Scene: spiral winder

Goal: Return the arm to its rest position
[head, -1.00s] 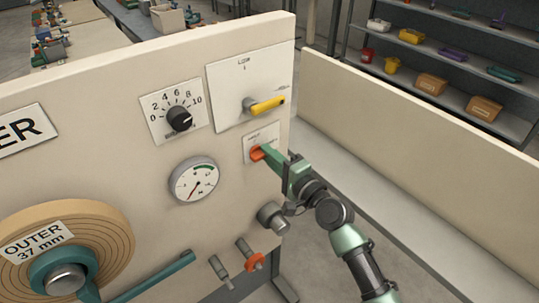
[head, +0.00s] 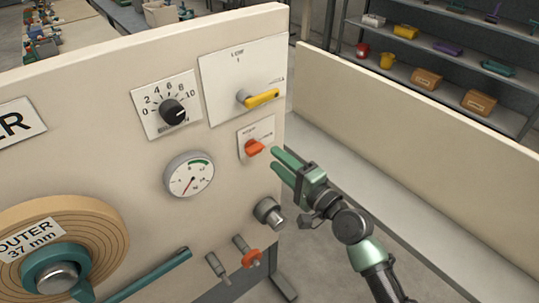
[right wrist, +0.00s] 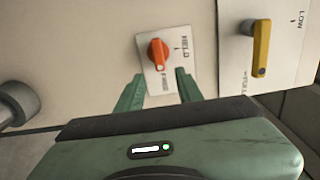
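My right gripper (head: 283,166) is just off the panel (head: 120,85), in front of and slightly right of the orange switch knob (head: 254,147). Its two green fingers are apart with nothing between them. The right wrist view shows the open fingers (right wrist: 157,92) pointing at the orange knob (right wrist: 158,54) on its white plate, with a gap between fingertips and knob. My right arm (head: 352,228) reaches in from the lower right. My left gripper is not in view.
The panel also carries a yellow lever (head: 262,98), a black dial (head: 173,112), a gauge (head: 189,175), a grey knob (head: 269,213) and a wound roll (head: 100,225). A low cream wall (head: 410,130) stands at right, shelves (head: 440,75) behind it. Open floor (head: 325,265) shows beneath my arm.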

